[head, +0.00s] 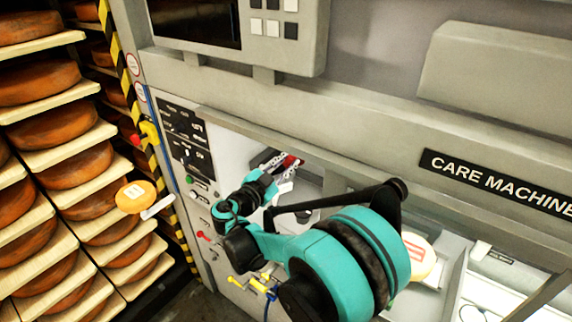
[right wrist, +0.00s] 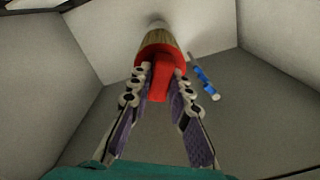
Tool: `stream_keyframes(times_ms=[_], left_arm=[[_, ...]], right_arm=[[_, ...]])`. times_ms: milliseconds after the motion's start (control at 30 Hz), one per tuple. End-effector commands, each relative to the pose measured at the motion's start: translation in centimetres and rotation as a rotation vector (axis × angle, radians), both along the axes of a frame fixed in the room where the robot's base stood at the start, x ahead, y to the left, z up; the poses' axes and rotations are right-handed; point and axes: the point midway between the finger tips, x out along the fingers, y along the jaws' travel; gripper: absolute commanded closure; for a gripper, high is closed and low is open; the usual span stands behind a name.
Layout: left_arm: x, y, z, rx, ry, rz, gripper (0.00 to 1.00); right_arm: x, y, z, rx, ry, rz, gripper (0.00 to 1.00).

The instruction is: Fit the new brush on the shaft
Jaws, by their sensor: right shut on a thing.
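My right gripper (right wrist: 160,90) is shut on the new brush (right wrist: 157,50), with its fingers on either side of the brush's red part. The brush's tan end points away from the gripper, toward a pale round shape that looks like the shaft end (right wrist: 158,24) on the grey wall. I cannot tell whether the brush touches it. In the head view my right gripper (head: 280,164) is inside the machine's opening, with a bit of red showing at its fingers. The shaft is hidden there. My left gripper is not in view.
A blue piece with a pale pin (right wrist: 206,82) is right of the brush. The care machine (head: 370,120) frames the opening. Yellow and blue handles (head: 262,287) sit below. A marked cheese wheel (head: 420,257) lies right of my arm. Cheese shelves (head: 55,140) fill the left.

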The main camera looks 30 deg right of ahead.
Motion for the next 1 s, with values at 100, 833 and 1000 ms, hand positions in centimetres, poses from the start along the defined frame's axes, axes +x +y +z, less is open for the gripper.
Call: stream_keyframes(times_ms=[100, 833, 1000], left_arm=[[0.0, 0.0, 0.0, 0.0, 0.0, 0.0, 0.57], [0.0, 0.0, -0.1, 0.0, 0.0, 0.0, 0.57], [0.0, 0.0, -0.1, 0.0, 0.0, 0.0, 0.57]], right_arm=[[0.1, -0.3, 0.0, -0.001, 0.0, -0.001, 1.0], [0.4, -1.1, 0.0, 0.0, 0.0, 0.0, 0.57], [0.1, 0.0, 0.0, 0.001, 0.0, 0.003, 0.57]])
